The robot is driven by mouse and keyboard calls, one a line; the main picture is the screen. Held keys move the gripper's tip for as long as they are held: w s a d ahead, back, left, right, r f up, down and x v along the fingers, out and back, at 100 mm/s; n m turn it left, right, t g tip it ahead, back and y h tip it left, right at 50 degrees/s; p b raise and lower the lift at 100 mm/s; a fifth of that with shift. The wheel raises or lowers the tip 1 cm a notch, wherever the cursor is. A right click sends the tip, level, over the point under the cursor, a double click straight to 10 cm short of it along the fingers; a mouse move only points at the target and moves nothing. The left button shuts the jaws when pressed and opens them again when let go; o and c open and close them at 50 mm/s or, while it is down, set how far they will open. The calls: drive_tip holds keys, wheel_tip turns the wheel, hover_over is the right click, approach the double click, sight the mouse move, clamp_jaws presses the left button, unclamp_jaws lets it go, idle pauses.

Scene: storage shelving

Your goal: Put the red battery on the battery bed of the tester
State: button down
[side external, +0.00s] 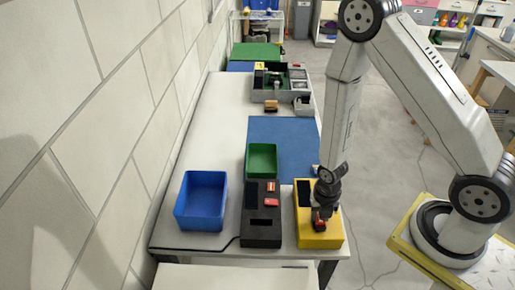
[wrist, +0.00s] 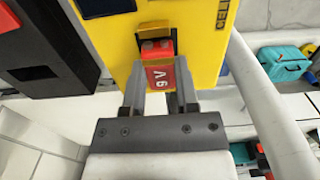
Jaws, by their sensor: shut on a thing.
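My gripper (side external: 321,212) is over the front part of the yellow tester (side external: 305,240), at the front right of the table. It is shut on the red battery (side external: 320,225). In the wrist view the red battery (wrist: 158,77) sits between the two fingers (wrist: 159,90), with a white "9 V" label and its terminal end facing away from the palm. The yellow tester (wrist: 205,45) lies behind it, with a dark screen at the top edge. A dark recess shows beside the battery's far end. I cannot tell whether the battery touches the tester.
A black device (side external: 262,232) with a red block and an orange block on it stands left of the tester. A blue bin (side external: 201,201) and a green bin (side external: 262,160) stand nearby. A blue mat (side external: 290,140) lies behind. A grey box of parts (side external: 280,85) stands farther back.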

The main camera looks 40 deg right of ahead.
drive_tip(key=shift+f, duration=0.15)
drive_tip(key=shift+c, duration=1.8)
unclamp_jaws()
drive_tip(key=shift+r, duration=0.2)
wheel_tip(320, 180, up, 12)
idle(0.3)
